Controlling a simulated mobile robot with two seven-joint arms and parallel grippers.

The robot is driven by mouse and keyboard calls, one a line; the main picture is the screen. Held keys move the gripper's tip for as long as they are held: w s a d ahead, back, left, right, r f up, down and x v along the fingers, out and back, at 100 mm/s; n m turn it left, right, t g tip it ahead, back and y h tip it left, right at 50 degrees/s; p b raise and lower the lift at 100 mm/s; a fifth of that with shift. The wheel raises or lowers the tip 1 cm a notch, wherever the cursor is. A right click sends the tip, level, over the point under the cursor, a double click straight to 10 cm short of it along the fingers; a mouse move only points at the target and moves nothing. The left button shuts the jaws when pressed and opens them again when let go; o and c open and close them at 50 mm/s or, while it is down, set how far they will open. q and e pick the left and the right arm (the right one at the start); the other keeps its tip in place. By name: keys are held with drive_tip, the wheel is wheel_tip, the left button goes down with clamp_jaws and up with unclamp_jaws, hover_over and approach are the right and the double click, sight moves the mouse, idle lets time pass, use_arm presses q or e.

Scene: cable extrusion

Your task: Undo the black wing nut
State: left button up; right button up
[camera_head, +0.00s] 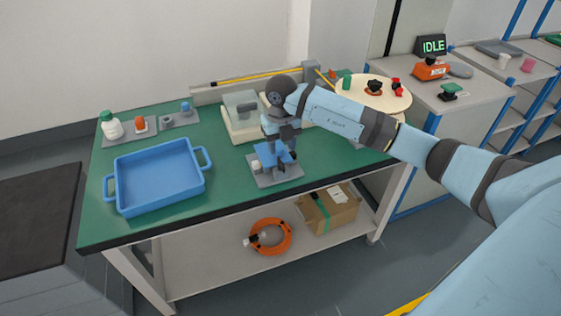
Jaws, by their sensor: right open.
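My right arm reaches in from the right, and my right gripper (286,156) points down over a small grey plate (282,176) near the front of the green bench. The gripper is open. A blue part (268,156) and a small white part stand on that plate, right at the fingers; I cannot tell whether the fingers touch them. I cannot clearly make out the black wing nut. A small black piece (375,86) lies on a round cream disc (347,96) behind my forearm, too small to identify. My left gripper is not in view.
A blue tray (160,178) stands on the left of the bench (232,172). Behind it are small grey plates with bottles and parts. A cream machine (241,118) stands behind my gripper. An orange coil (268,237) and a cardboard box (330,211) are on the lower shelf.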

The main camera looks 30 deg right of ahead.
sight(281, 162)
wheel_tip(281, 162, down, 6)
drive_tip(key=shift+f, duration=0.2)
drive_tip(key=shift+c, duration=0.2)
clamp_jaws()
